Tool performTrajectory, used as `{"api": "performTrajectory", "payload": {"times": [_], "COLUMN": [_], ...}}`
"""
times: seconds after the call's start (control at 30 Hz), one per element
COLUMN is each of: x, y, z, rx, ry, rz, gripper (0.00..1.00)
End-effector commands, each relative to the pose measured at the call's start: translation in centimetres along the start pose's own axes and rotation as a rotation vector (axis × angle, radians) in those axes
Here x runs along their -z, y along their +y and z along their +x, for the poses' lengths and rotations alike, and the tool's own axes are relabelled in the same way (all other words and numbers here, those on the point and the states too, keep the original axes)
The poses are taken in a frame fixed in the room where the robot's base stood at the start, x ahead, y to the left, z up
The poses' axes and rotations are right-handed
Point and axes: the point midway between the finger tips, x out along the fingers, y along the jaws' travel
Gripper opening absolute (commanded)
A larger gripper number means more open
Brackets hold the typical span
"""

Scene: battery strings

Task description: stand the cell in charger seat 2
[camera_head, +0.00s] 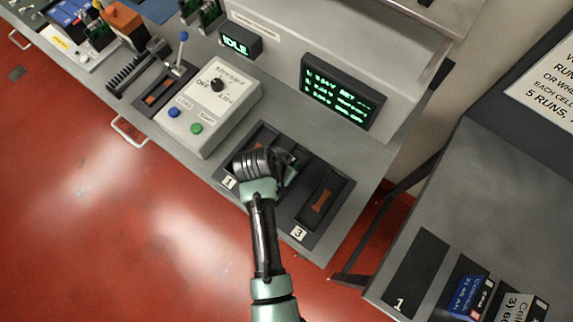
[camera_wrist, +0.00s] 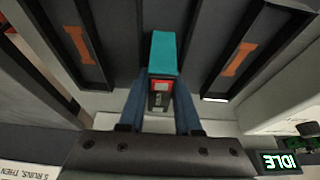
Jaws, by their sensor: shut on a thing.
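The cell (camera_wrist: 164,55) has a teal body and a red and dark end. In the wrist view my gripper (camera_wrist: 160,112) is shut on it, with one blue finger on each side. The cell lies over the middle seat, between two seats with bare orange strips. I cannot tell whether it rests on the seat floor. In the head view my gripper (camera_head: 284,172) is over the charger tray (camera_head: 305,236), between labels 1 and 3. It hides most of the middle seat and the cell, of which a little green shows. Seat 3 (camera_head: 322,203) is empty.
Left of the tray is a control box (camera_head: 212,108) with a knob and blue and green buttons. A lever (camera_head: 181,52) stands beyond it. Behind are an IDLE display (camera_head: 240,40) and a readout screen (camera_head: 341,91). The right bench (camera_head: 462,195) holds more cells (camera_head: 467,297).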

Motion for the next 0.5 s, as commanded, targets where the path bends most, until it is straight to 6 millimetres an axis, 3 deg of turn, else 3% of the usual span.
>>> {"api": "performTrajectory", "payload": {"times": [0.17,0.2,0.37,0.5], "x": [-0.07,-0.12,-0.11,-0.11], "y": [-0.05,-0.02,-0.01,-0.01], "z": [0.31,0.31,0.26,0.25], "rx": [0.001,0.000,0.000,0.000], "ry": [0.002,0.000,0.000,0.000], "rz": [0.000,0.000,0.000,0.000], "gripper": [0.00,0.36,0.62,0.62]}}
